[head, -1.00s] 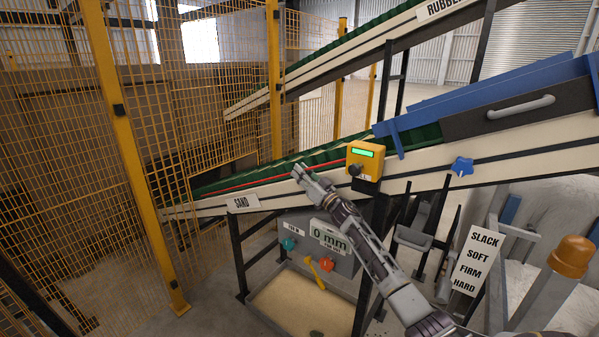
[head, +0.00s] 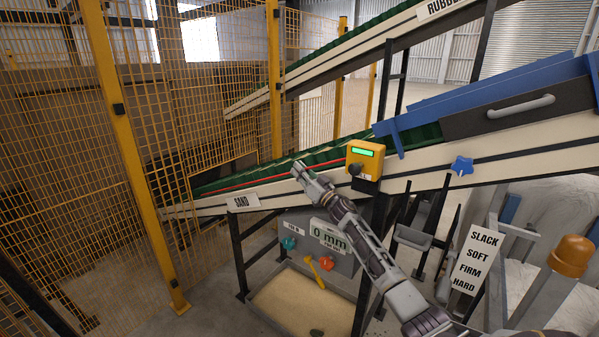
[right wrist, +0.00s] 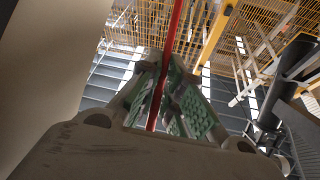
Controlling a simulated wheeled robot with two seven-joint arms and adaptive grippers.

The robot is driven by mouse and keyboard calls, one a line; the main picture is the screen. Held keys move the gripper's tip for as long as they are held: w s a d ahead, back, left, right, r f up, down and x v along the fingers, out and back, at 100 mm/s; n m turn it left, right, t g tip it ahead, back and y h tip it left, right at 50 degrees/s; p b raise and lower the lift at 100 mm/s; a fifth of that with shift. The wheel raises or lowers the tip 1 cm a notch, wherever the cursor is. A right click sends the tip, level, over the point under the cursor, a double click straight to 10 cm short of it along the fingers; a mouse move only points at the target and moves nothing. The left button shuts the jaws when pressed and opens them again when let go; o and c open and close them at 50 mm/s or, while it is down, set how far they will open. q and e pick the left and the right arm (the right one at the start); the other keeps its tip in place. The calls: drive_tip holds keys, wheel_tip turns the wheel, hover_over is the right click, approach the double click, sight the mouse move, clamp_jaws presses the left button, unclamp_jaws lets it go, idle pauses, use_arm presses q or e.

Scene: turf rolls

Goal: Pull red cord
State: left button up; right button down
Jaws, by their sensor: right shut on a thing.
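My right gripper (head: 297,168) is at the cord beside the conveyor, left of the yellow box. In the right wrist view the red cord (right wrist: 172,40) passes between the green-padded fingers of the right gripper (right wrist: 170,88), which is shut on it. The cord bends slightly at the fingers. My left gripper is not in view.
A yellow box (head: 365,161) with a green display sits on the conveyor beam just right of the gripper. Yellow mesh fencing (head: 60,130) stands at left. A sand tray (head: 265,328) lies below.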

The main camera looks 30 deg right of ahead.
drive_tip(key=shift+a, duration=0.15)
drive_tip(key=shift+s+a+f+p, duration=0.1)
drive_tip(key=shift+s+a+p, duration=0.15)
drive_tip(key=shift+a+p, duration=0.3)
drive_tip(key=shift+s+a+p, duration=0.25)
drive_tip(key=shift+a+p, duration=0.15)
drive_tip(key=shift+a, duration=0.1)
drive_tip(key=c, duration=1.9)
unclamp_jaws()
drive_tip(key=shift+o, duration=0.2)
drive_tip(key=shift+s, duration=0.15)
